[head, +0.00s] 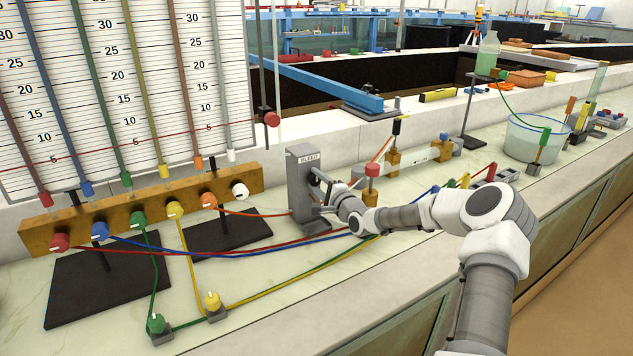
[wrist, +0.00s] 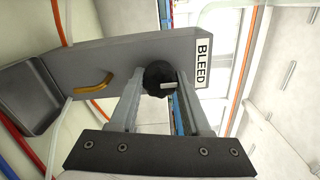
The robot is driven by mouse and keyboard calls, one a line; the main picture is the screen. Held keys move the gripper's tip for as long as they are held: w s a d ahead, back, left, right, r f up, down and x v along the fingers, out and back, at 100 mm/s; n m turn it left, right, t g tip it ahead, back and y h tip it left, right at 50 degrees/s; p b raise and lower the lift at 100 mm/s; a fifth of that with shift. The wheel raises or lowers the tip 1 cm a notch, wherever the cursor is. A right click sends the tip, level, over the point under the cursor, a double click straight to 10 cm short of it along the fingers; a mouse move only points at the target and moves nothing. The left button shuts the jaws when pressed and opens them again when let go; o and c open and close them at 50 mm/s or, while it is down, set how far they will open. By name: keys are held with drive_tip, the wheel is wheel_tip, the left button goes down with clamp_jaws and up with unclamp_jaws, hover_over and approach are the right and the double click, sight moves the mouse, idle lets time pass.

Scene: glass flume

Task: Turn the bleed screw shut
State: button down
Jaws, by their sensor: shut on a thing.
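The bleed screw (wrist: 158,78) is a round black knob with a white mark on it. It sits on a grey post (head: 303,185) with a BLEED label (wrist: 203,63), which stands on the bench right of the manometer board. My gripper (wrist: 160,92) has its two fingers on either side of the knob and is shut on it. In the head view my gripper (head: 322,190) is at the right face of the post, and my wrist hides most of the knob. A curved orange mark (wrist: 95,84) shows on the post beside the knob in the wrist view.
A wooden manifold (head: 130,212) with coloured knobs stands at the left. Red, blue, green, yellow and orange tubes (head: 285,293) run over the bench near the post. A red-capped brass fitting (head: 372,172) is just right of my wrist.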

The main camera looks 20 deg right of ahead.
idle(0.3)
drive_tip(key=shift+c, duration=1.9)
unclamp_jaws()
drive_tip(key=s+d+p, duration=0.1)
drive_tip(key=s+d, duration=0.2)
drive_tip(key=s, duration=1.4)
drive_tip(key=shift+d+p, duration=0.15)
drive_tip(key=shift+p, duration=0.2)
